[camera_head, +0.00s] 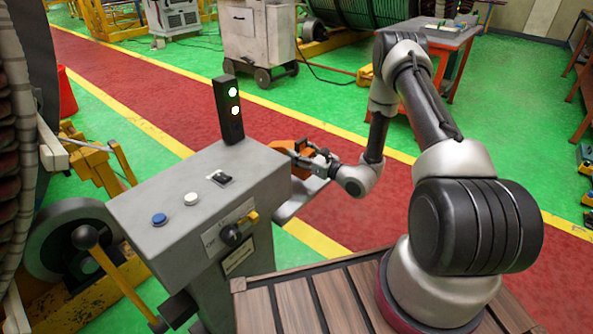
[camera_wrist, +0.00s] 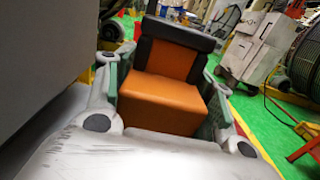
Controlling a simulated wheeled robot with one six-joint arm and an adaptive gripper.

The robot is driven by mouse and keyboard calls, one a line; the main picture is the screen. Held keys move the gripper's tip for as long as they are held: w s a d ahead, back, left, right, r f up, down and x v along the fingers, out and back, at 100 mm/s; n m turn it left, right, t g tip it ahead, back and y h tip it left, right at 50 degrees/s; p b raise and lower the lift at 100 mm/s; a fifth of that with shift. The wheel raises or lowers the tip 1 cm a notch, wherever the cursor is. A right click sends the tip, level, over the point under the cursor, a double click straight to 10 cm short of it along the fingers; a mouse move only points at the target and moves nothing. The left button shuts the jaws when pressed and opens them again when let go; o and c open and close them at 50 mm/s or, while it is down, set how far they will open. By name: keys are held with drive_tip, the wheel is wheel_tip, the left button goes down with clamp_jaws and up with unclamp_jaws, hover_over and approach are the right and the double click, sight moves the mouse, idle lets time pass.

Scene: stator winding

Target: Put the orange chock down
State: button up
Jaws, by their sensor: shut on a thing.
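The orange chock (camera_wrist: 165,100) fills the middle of the wrist view, with a black upright part at its far end. My gripper (camera_wrist: 165,78) is shut on it, one green-padded finger against each side. In the head view the chock (camera_head: 285,145) shows only partly, just beyond the right edge of the grey control console (camera_head: 190,190). My gripper (camera_head: 306,157) reaches it there from the right. A grey shelf (camera_head: 297,198) juts from the console's right side below the gripper. I cannot tell whether the chock touches any surface; its underside is hidden.
The console carries a signal light (camera_head: 229,108), buttons and a switch on top. A yellow lever with a black ball knob (camera_head: 86,237) stands at left. A red walkway with yellow edges lies behind. A grey wheeled cabinet (camera_head: 256,40) and a red-legged table (camera_head: 450,45) stand farther back.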

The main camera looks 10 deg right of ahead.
drive_tip(key=shift+f, duration=2.9)
drive_tip(key=shift+f, duration=0.1)
drive_tip(key=o, duration=1.1)
drive_tip(key=shift+o, duration=0.2)
